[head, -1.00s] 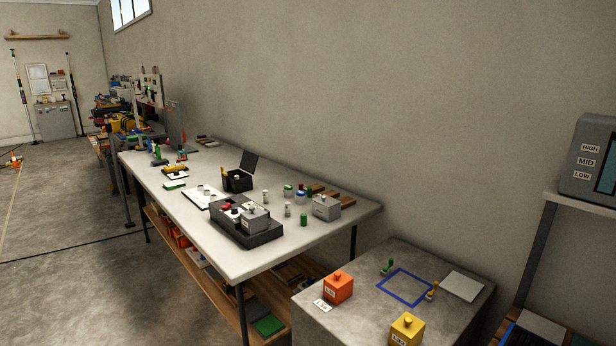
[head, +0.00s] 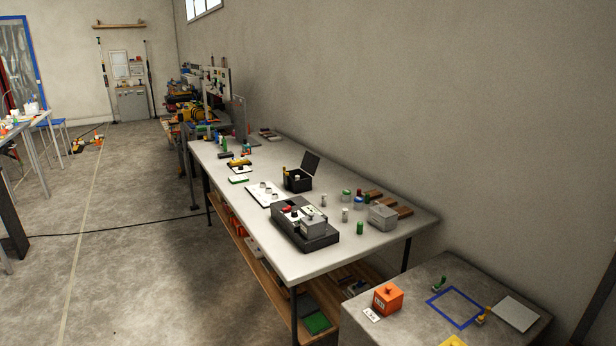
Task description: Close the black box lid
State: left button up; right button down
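The black box (head: 297,184) stands on the long light table, toward its middle. Its black lid (head: 311,163) is open and tilted up at the back right side of the box. Small items show inside the box, one of them white, with a yellow one at its left edge. Neither of my grippers shows in the head view.
The long table (head: 290,258) runs along the wall, with floor (head: 130,270) free to its left. A dark grey block with a grey box (head: 313,227), a white board (head: 262,194) and several small bottles surround the black box. A concrete block with an orange box (head: 388,298) stands nearer.

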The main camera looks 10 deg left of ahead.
aim_at(310, 163)
jog(key=z, duration=0.15)
jog(key=i+j+z, duration=0.15)
jog(key=j+z, duration=0.25)
jog(key=j, duration=0.15)
jog(key=j+z, duration=0.4)
jog(key=j, duration=0.15)
jog(key=i, duration=0.05)
